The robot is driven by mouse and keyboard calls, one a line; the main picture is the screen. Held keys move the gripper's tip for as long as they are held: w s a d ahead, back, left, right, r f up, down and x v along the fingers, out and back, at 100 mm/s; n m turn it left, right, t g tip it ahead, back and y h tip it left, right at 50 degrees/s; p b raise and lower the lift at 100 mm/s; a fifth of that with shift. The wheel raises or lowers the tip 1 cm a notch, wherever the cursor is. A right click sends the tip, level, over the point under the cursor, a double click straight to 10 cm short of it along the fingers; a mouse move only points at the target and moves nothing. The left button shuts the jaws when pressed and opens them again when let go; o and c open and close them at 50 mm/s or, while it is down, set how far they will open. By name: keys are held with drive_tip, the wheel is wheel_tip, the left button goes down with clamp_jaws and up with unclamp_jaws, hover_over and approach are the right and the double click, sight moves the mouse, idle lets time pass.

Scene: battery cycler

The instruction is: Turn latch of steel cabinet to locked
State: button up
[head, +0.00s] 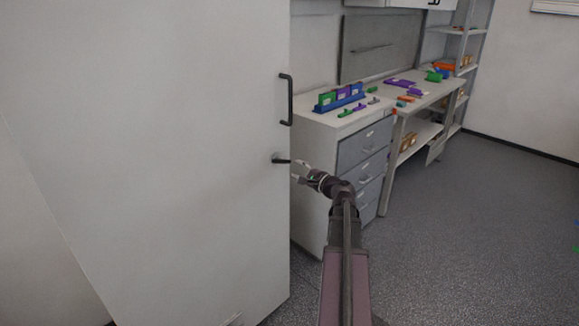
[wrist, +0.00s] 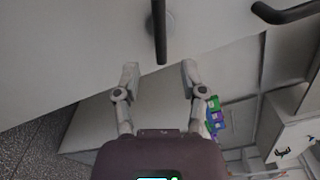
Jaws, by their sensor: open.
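The steel cabinet (head: 180,150) is a tall, light grey, flat-fronted body filling the left of the head view. Its latch (head: 281,160) is a small dark lever on a round base near the door's right edge, pointing sideways to the right. In the wrist view the latch (wrist: 160,35) is a dark bar coming down from the top toward the gap between my fingers. My gripper (head: 300,172) is just right of the latch tip in the head view. In the wrist view my gripper (wrist: 160,78) is open, with its two fingers apart and nothing between them.
A dark door handle (head: 290,100) sits above the latch; it also shows in the wrist view (wrist: 285,12). A drawer unit (head: 340,170) stands right of the cabinet, carrying a blue rack (head: 340,103) with coloured blocks. A workbench (head: 425,92) lies beyond.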

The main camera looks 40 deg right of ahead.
drive_tip(key=shift+s+d, duration=0.15)
drive_tip(key=shift+s, duration=1.35)
drive_tip(key=shift+o, duration=0.2)
drive_tip(key=shift+w+d, duration=0.1)
drive_tip(key=n+g+y, duration=0.3)
drive_tip(key=n+y, duration=0.2)
drive_tip(key=y, duration=0.3)
approach(282, 161)
drive_tip(key=shift+v, duration=1.55)
drive_tip(key=shift+f, duration=0.35)
drive_tip(key=shift+w, duration=0.15)
drive_tip(key=x, duration=1.3)
drive_tip(key=shift+w+a+r, duration=0.25)
drive_tip(key=shift+w, duration=0.05)
clamp_jaws()
